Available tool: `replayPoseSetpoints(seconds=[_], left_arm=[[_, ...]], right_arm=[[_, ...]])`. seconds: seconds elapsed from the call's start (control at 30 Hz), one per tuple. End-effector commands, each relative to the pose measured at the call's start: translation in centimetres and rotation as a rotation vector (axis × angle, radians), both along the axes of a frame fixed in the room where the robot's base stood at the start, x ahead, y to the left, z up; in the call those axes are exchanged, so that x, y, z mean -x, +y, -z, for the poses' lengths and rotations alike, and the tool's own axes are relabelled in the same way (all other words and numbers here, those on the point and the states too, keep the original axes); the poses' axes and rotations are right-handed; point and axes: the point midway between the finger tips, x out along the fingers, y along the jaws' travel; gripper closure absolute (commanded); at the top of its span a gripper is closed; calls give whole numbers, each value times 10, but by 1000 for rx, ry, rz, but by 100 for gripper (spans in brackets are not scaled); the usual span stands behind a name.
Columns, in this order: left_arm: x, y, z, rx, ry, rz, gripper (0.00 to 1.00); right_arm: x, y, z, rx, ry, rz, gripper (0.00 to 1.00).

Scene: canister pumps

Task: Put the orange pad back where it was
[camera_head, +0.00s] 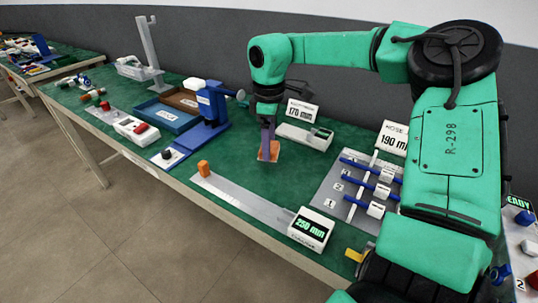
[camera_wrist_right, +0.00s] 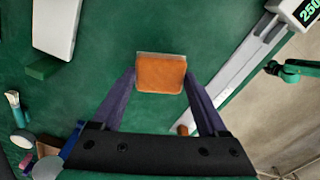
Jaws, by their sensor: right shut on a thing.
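The orange pad (camera_head: 274,152) is at the tips of my right gripper (camera_head: 268,145), over the green table top left of the middle of the bench. In the right wrist view the pad (camera_wrist_right: 160,74) is a small orange square with a pale far edge. The dark purple fingers of my right gripper (camera_wrist_right: 160,80) are shut on its two sides. I cannot tell whether the pad touches the table.
A long metal rail with an orange block (camera_head: 203,168) and a "250 mm" display (camera_head: 311,229) lies in front of the pad. A gauge (camera_head: 305,136) stands behind it, a blue press (camera_head: 208,120) to the left. A plate with blue rods (camera_head: 340,188) is to the right.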

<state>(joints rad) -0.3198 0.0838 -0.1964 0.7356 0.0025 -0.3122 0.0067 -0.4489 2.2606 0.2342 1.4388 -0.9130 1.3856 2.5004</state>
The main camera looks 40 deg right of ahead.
Motion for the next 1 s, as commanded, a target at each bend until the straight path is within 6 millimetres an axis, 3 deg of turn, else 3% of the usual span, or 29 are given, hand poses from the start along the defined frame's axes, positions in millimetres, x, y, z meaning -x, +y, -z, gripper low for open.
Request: replayPoseSetpoints(seconds=[0.2,0.57,0.6,0.63,0.67,0.93,1.0], left_arm=[[-4,-1,0,1,-2,-2,38],[-3,-1,2,0,7,-3,38],[-5,-2,1,0,7,-4,38],[-7,-3,0,2,4,-4,38],[-9,-3,0,2,0,-4,38],[-11,-3,-3,3,-8,-4,38],[-4,0,0,-1,-2,0,38]], right_arm=[[0,0,38,-3,1,0,68],[0,0,40,-1,0,1,68],[0,0,40,-1,0,1,16],[0,0,39,-1,0,1,5],[0,0,39,-1,0,1,0],[0,0,37,-1,0,1,0],[-1,0,29,0,-3,1,0]])
